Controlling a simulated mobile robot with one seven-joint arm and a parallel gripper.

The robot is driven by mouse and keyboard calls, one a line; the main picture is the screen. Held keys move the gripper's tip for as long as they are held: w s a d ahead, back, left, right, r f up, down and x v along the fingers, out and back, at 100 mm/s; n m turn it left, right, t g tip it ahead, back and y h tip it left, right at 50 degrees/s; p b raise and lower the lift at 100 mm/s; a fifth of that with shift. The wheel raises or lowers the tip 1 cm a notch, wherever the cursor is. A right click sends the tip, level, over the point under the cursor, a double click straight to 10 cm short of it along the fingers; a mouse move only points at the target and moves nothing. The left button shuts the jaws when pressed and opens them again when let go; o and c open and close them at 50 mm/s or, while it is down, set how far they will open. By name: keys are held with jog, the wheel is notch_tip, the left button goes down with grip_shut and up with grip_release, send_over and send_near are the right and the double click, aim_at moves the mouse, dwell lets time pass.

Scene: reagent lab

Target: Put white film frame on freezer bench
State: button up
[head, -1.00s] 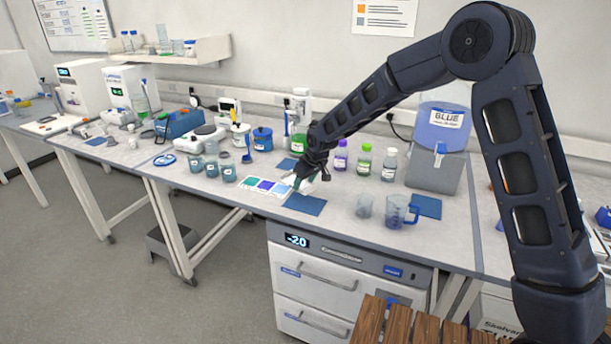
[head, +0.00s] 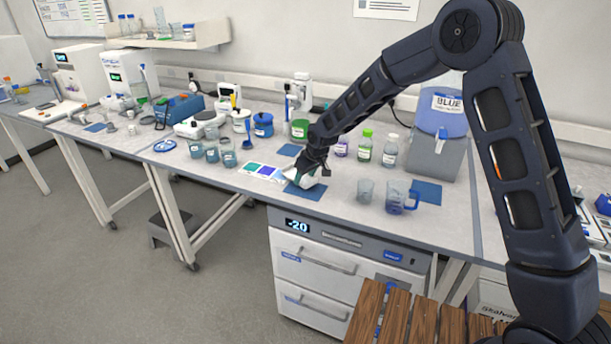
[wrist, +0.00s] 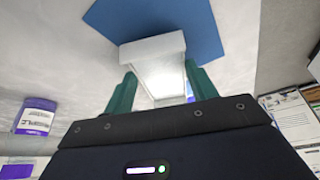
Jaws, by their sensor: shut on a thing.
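The white film frame (wrist: 153,48) is a pale block between the two green fingers of my gripper (wrist: 162,85) in the wrist view. My gripper (head: 304,177) is shut on it. In the head view they are low over a blue mat (head: 308,193) on the freezer bench (head: 337,216), above the drawer unit marked -20. The blue mat also shows beyond the frame in the wrist view (wrist: 205,22). I cannot tell whether the frame touches the mat. My gripper hides part of the frame in the head view.
A colour card (head: 262,171) lies just left of my gripper. A clear beaker (head: 365,190) and a blue-tinted jug (head: 401,197) stand to the right. Reagent bottles (head: 364,146) stand behind. A wooden slatted surface (head: 410,315) is in front.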

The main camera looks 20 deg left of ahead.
jog(key=shift+f, duration=0.45)
jog(key=o, duration=1.1)
jog(key=shift+r, duration=0.1)
jog(key=v, duration=1.1)
jog(key=w+d+r+m+t+h, duration=0.15)
jog(key=d+r, duration=0.35)
jog(key=d, duration=0.7)
jog(key=w+d+r+m, duration=0.1)
jog(key=d+r+m, duration=0.35)
jog(key=d, duration=0.75)
jog(key=w+d+r+t+h, duration=0.1)
jog(key=d+r, duration=0.6)
jog(key=d, duration=0.5)
jog(key=s+d+m, duration=0.2)
jog(key=s+d, duration=0.4)
jog(key=d, duration=0.2)
jog(key=s+d+m+h, duration=0.1)
jog(key=s+d+m, duration=0.2)
jog(key=s+d, duration=0.4)
jog(key=s+d+r+m, duration=0.1)
jog(key=s+d+m, duration=0.1)
jog(key=s+d, duration=0.4)
jog(key=shift+s+d+h, duration=0.2)
jog(key=shift+d, duration=1.05)
jog(key=shift+s+d+h, duration=0.15)
jog(key=shift+d, duration=1.15)
